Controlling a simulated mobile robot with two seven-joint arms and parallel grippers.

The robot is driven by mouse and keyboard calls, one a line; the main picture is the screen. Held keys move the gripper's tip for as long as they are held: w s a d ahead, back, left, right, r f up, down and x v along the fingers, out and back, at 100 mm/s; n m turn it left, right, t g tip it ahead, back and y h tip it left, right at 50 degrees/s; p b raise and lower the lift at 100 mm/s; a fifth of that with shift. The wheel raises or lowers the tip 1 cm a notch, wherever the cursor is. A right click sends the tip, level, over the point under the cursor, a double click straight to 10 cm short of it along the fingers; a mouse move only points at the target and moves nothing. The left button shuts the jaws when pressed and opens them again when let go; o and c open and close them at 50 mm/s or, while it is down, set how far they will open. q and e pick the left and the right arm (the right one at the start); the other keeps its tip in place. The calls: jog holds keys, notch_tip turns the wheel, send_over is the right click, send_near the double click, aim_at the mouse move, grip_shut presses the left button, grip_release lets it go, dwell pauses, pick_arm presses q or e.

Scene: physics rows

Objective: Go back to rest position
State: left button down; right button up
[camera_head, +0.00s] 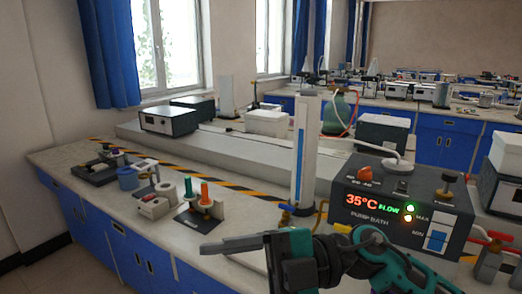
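My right gripper (222,246) shows at the bottom middle, with its arm coming in from the lower right. Its grey fingers point left, in front of the bench. They overlap from this angle, so I cannot tell whether they are open or shut. I see no object in them. My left gripper is out of the picture.
A pump bath (402,200) reading 35°C stands close behind my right arm. A tall white and blue column (304,150) stands left of it. Tape spools (154,207) and small tools sit on the lab bench (140,232). The floor (45,270) at lower left is clear.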

jog(key=w+d+f+m+t+h, duration=0.1)
jog(key=w+d+f+m+t, duration=0.3)
jog(key=m+t, duration=0.6)
jog(key=w+d+f+m+t, duration=0.3)
jog(key=w+m+t, duration=0.2)
jog(key=m+t, duration=0.5)
jog(key=s+d+f+m+h, duration=0.2)
jog(key=d+f+m+h, duration=0.1)
jog(key=f, duration=0.5)
jog(key=s+d+f+m+g+h, duration=0.1)
jog(key=s+d+f+m+h, duration=0.2)
jog(key=d+f+h, duration=0.2)
jog(key=s+d+f+m+h, duration=0.3)
jog(key=d+f+h, duration=0.1)
jog(key=f, duration=0.7)
jog(key=shift+d+g+h, duration=0.3)
jog(key=shift+d+h, duration=0.05)
jog(key=shift+h, duration=0.45)
jog(key=s+f, duration=0.1)
jog(key=s+d+f+g, duration=0.1)
jog(key=s+f, duration=0.1)
jog(key=s+d+f+g+h, duration=0.1)
jog(key=s+f, duration=0.1)
jog(key=shift+m, duration=0.4)
jog(key=shift+c, duration=0.4)
